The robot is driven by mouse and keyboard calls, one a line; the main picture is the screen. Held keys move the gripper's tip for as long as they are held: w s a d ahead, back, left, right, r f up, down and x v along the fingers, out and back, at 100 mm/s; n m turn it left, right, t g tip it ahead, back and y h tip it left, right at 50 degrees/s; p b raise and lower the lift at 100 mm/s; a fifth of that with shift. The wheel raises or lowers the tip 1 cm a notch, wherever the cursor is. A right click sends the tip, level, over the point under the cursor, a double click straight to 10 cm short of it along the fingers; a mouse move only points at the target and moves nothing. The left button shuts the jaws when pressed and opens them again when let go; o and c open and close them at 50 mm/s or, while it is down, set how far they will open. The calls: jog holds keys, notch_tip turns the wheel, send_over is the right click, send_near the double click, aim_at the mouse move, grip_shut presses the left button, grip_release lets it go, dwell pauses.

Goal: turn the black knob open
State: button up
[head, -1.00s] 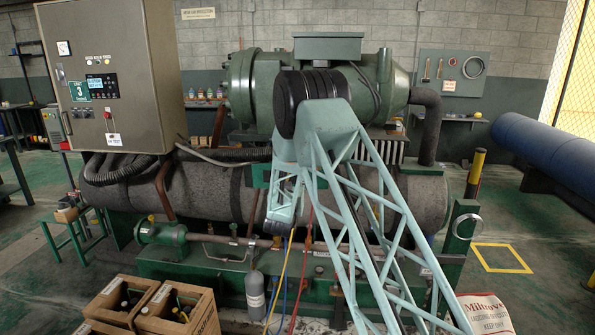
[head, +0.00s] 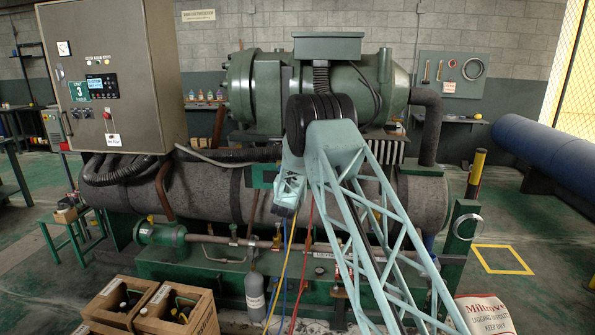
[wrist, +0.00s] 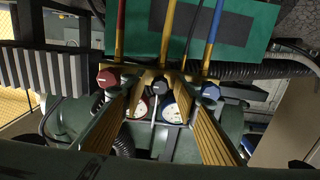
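In the wrist view the black knob (wrist: 159,87) is on a manifold with two round gauges (wrist: 173,112) beside it. A red knob (wrist: 107,78) is on its left and a blue knob (wrist: 210,92) on its right. My gripper (wrist: 162,78) is open, its two ribbed yellow-brown fingers spread to either side of the black knob. Nothing is visibly pinched, and I cannot tell whether a fingertip touches the knob. In the head view, my arm hides the manifold and knobs, and my fingers cannot be made out.
Red (head: 308,250), yellow (head: 285,275) and blue hoses hang below my arm, by a grey cylinder (head: 255,290). The green compressor (head: 265,90) and wrapped pipe stand behind. Wooden crates (head: 180,312) are at front left; the marked floor at right is open.

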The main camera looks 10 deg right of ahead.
jog(key=shift+w, duration=0.1)
jog(key=c, duration=0.9)
jog(key=shift+n, duration=0.5)
jog(key=n, duration=0.3)
jog(key=shift+n, duration=0.4)
jog(key=n+p, duration=0.1)
jog(key=n, duration=0.3)
jog(key=shift+n, duration=0.3)
jog(key=n+p, duration=0.1)
jog(key=n, duration=0.4)
jog(key=shift+a+p, duration=0.1)
jog(key=shift+p, duration=0.2)
jog(key=n+p, duration=0.1)
jog(key=n, duration=0.4)
jog(key=shift+n, duration=0.4)
jog(key=shift+f, duration=0.1)
